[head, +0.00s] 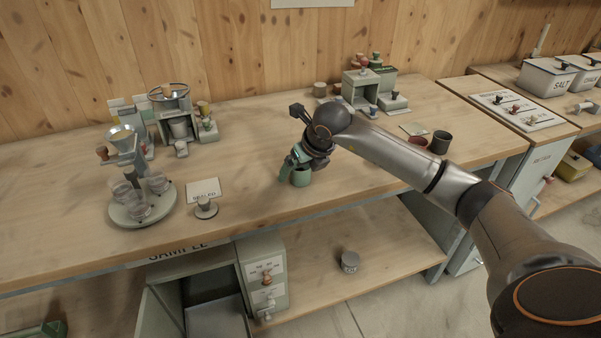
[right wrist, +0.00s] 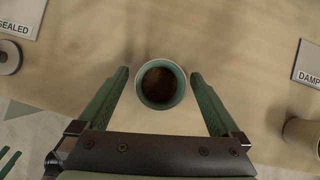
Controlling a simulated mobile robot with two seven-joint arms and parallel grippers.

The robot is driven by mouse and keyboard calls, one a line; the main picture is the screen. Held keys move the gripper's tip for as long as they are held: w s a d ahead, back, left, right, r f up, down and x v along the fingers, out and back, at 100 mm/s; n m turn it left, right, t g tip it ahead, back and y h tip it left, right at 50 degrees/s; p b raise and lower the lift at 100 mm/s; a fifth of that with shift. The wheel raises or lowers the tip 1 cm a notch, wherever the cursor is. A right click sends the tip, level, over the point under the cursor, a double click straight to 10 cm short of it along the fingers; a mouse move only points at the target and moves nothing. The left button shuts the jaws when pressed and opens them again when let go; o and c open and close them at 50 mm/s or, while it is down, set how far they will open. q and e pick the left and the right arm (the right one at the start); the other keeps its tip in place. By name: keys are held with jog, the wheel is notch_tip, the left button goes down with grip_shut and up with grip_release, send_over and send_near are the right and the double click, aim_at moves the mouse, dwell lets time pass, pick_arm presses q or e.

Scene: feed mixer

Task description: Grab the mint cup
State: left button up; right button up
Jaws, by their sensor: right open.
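The mint cup (head: 301,178) stands upright on the wooden bench near its front edge. In the right wrist view the mint cup (right wrist: 160,84) shows from above, with dark brown contents inside. My right gripper (head: 291,170) is at the cup. In the right wrist view its two green fingers (right wrist: 160,88) are open, one on each side of the cup, with a gap on both sides. My left gripper is not in view.
A sealed sign (head: 203,188) and a small knobbed disc (head: 205,208) lie left of the cup. A round stand with glass jars (head: 143,208) is further left. A dark cup (head: 440,142) stands right. The bench around the mint cup is clear.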

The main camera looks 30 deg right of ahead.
jog(key=c, duration=1.4)
jog(key=shift+r, duration=0.1)
